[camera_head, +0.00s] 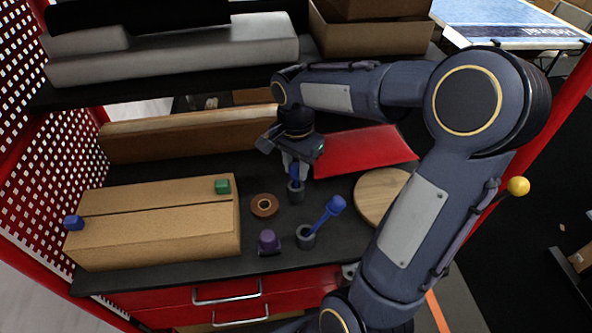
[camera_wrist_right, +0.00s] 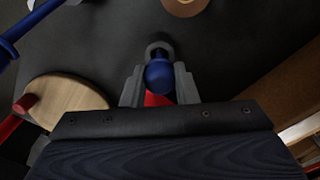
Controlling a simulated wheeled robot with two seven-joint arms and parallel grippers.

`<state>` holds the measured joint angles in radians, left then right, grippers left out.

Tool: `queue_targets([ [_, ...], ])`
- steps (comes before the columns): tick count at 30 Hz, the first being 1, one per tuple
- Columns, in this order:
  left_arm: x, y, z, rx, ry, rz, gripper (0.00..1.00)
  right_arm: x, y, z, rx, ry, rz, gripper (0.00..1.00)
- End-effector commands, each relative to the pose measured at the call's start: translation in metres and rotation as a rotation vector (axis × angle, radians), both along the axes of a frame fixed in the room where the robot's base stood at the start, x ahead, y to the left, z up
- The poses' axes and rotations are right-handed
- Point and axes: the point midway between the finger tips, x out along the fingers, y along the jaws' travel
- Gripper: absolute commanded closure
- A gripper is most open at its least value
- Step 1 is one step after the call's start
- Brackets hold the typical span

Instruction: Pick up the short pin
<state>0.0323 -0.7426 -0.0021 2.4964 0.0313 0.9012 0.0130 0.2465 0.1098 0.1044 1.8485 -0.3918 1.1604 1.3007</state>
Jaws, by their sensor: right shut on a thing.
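A short blue pin (camera_head: 295,172) stands upright in a small grey holder (camera_head: 295,193) on the dark bench. My right gripper (camera_head: 296,166) points down over it and is shut on its top. In the right wrist view the round blue head of the pin (camera_wrist_right: 159,76) sits between the two grey fingers, with the grey holder (camera_wrist_right: 160,46) around its lower part. A longer blue pin (camera_head: 327,214) leans in a second grey holder (camera_head: 306,236), nearer the front edge. My left gripper is not in view.
A cardboard box (camera_head: 155,235) carries a green block (camera_head: 222,186) and a blue block (camera_head: 73,222). A brown ring (camera_head: 264,205), a purple object (camera_head: 268,241) and a round wooden disc (camera_head: 381,194) lie near the holders. A shelf (camera_head: 180,82) overhangs the back.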

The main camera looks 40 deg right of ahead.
Motion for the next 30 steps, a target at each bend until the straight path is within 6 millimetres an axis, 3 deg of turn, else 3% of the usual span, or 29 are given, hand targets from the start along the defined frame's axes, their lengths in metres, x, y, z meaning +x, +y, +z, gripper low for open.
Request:
queue_targets([
  [18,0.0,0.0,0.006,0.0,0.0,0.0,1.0,0.001,0.0,0.118,0.0,-0.003,0.002,0.96],
  [24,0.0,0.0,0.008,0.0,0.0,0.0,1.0,0.0,0.0,0.146,0.001,-0.002,0.002,0.96],
  [30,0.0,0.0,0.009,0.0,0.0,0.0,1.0,0.0,0.0,0.161,0.0,0.0,0.002,0.96],
])
